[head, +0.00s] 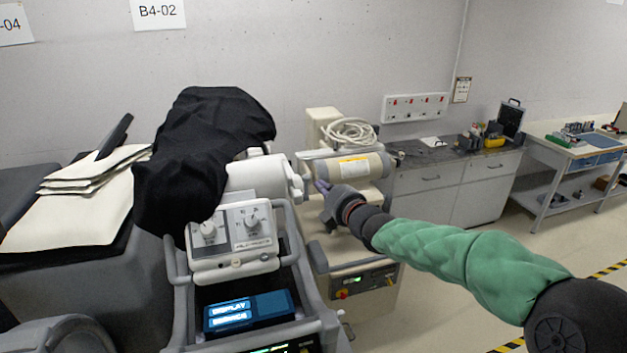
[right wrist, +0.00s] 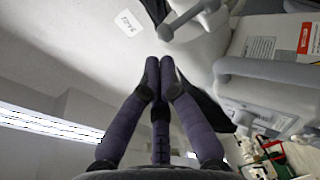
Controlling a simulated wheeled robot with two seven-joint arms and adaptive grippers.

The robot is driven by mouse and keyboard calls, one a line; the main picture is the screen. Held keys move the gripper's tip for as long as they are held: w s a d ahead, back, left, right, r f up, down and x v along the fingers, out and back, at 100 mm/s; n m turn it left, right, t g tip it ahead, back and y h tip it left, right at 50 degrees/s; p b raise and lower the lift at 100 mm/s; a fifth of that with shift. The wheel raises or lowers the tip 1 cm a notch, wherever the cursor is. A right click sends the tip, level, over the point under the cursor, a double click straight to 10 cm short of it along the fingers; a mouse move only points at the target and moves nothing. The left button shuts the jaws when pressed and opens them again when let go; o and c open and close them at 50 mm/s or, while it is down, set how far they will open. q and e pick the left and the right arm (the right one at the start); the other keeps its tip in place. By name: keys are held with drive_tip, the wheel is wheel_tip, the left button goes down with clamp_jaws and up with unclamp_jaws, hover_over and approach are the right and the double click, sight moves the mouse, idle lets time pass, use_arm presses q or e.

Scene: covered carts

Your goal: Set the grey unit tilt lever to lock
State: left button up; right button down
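The grey-white unit (head: 258,177) stands on a cart, with a control panel (head: 233,232) of two dials on its front. Black cloth (head: 185,160) covers its left and rear. My right gripper (head: 319,186) is just right of the unit's grey end fitting (head: 295,184). In the right wrist view my right gripper (right wrist: 160,63) has its purple fingers drawn together at the tips, with nothing visible between them. A grey lever-like bar with a round end (right wrist: 166,32) is just beyond the tips, seemingly apart. A small label (right wrist: 128,22) beside it is unreadable. My left gripper is out of view.
A beige machine (head: 358,262) with a tan cylinder (head: 352,167) and coiled hose (head: 350,132) stands close on the right. A blue display box (head: 248,312) sits below the panel. Folded cream covers (head: 75,215) lie left. Floor is clear on the right.

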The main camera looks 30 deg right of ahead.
sight(308, 176)
drive_tip(key=shift+w+f+p, duration=0.15)
drive_tip(key=shift+w+p, duration=0.15)
drive_tip(key=shift+w, duration=0.95)
drive_tip(key=shift+w+f+p, duration=0.1)
drive_tip(key=shift+w+p, duration=0.2)
drive_tip(key=shift+w, duration=0.9)
drive_tip(key=p, duration=0.1)
drive_tip(key=w+g+p, duration=0.1)
drive_tip(key=shift+w+d+r+p, duration=0.1)
drive_tip(key=shift+d+r+p, duration=0.05)
drive_tip(key=shift+r+p, duration=0.2)
